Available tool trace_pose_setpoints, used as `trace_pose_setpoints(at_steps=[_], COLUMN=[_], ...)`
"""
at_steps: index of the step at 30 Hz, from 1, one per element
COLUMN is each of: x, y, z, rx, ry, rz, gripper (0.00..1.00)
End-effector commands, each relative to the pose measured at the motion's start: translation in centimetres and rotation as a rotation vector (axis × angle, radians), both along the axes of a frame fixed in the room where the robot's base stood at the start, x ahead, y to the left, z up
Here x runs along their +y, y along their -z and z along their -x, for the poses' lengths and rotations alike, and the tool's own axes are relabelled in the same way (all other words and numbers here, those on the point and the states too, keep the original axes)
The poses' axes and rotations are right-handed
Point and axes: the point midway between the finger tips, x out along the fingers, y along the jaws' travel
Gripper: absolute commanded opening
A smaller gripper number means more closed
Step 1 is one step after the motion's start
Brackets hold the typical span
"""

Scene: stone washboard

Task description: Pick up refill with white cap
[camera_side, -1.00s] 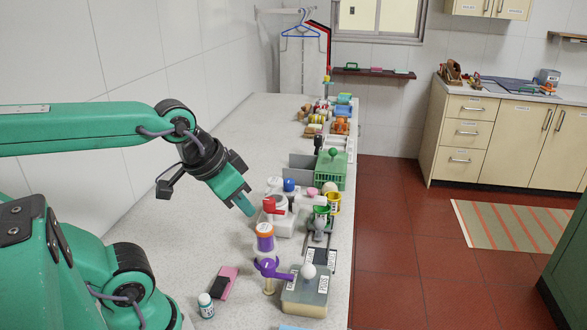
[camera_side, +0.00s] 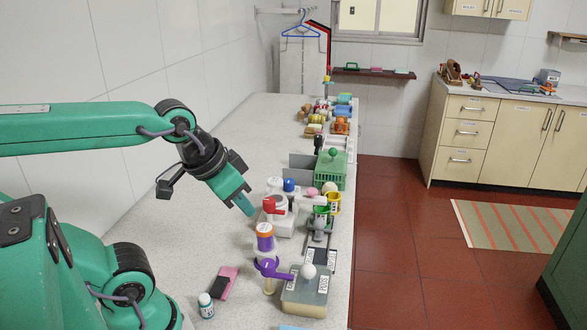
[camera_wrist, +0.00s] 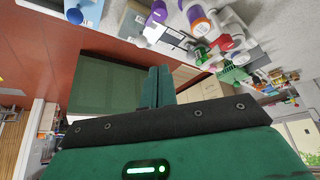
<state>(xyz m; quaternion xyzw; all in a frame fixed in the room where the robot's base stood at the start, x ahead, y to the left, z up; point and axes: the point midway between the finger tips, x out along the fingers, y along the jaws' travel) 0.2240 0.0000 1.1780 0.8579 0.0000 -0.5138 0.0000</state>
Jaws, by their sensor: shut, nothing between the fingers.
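My gripper (camera_side: 247,208) hangs over the stone counter in the side view, tilted down to the right, with its teal fingers shut and empty. The fingers also show shut together in the wrist view (camera_wrist: 154,87). A small teal-labelled bottle with a white cap (camera_side: 206,306) stands upright on the counter at the front, well below and left of the fingertips in the picture. Another white-topped item (camera_side: 274,184) stands beside a blue-topped one (camera_side: 289,186), past the gripper. I cannot tell which white-capped item is the refill. My gripper touches neither.
A purple jar with an orange lid (camera_side: 265,236), a purple-topped item (camera_side: 270,271) and a box with a white knob (camera_side: 305,294) stand at right. A pink and black brush (camera_side: 224,284) lies near the bottle. The counter (camera_side: 190,235) is bare left of these.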

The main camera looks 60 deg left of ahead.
Motion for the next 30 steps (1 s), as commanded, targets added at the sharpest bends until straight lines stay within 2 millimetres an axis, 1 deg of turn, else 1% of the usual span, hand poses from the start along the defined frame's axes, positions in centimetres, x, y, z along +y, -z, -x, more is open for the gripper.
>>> trace_pose_setpoints(at_steps=[1, 5, 6, 8, 9, 17, 22, 26, 30], x=[0.0, 0.0, 0.0, 0.0, 0.0, 0.0, 0.3, 0.8, 1.7], y=[0.0, 0.0, 0.0, 0.0, 0.0, 0.0, -0.2, -0.5, -1.0], z=[0.0, 0.0, 0.0, 0.0, 0.0, 0.0, -0.5, -1.4, -3.0], rx=[0.0, 0.0, 0.0, 0.0, 0.0, 0.0, 0.01, 0.033, 0.068], ry=[0.0, 0.0, 0.0, 0.0, 0.0, -0.002, -0.04, -0.124, -0.271], rz=[0.0, 0.0, 0.0, 0.0, 0.0, 0.001, 0.016, 0.048, 0.102], gripper=[0.04, 0.29, 0.37, 0.49, 0.51, 0.51, 0.51, 0.51, 0.51])
